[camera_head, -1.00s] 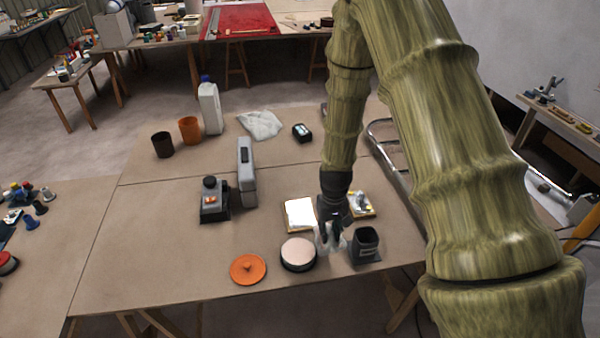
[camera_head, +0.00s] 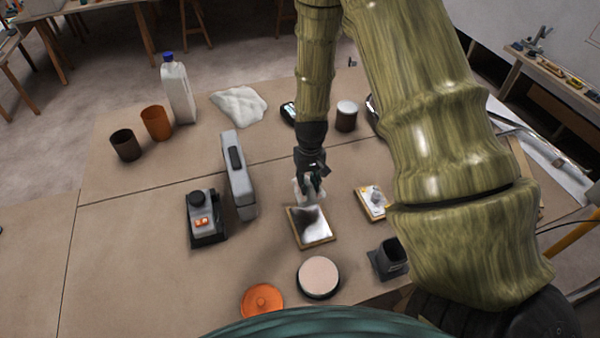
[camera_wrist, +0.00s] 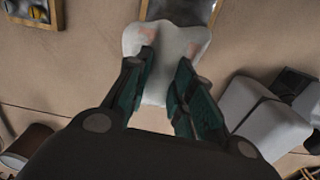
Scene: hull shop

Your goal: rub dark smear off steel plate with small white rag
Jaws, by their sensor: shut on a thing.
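My gripper (camera_head: 310,184) is shut on the small white rag (camera_head: 303,193), which hangs between the fingers. In the wrist view the rag (camera_wrist: 168,50) is pinched by both fingertips, with pinkish patches near them. The steel plate (camera_head: 318,231) is bright, in a wooden frame, and lies flat on the table in the head view. A dark smear (camera_head: 306,218) covers its upper left part. The rag is at the plate's far edge; I cannot tell whether it touches. In the wrist view the rag hides part of the plate (camera_wrist: 202,8).
A grey case (camera_head: 239,175) and a black-and-grey device (camera_head: 204,218) stand left of the plate. A round pink-topped tin (camera_head: 318,277) and an orange lid (camera_head: 262,299) lie nearer. A small framed board (camera_head: 372,203) and a dark cup (camera_head: 389,258) are at right. A white cloth (camera_head: 240,105) lies behind.

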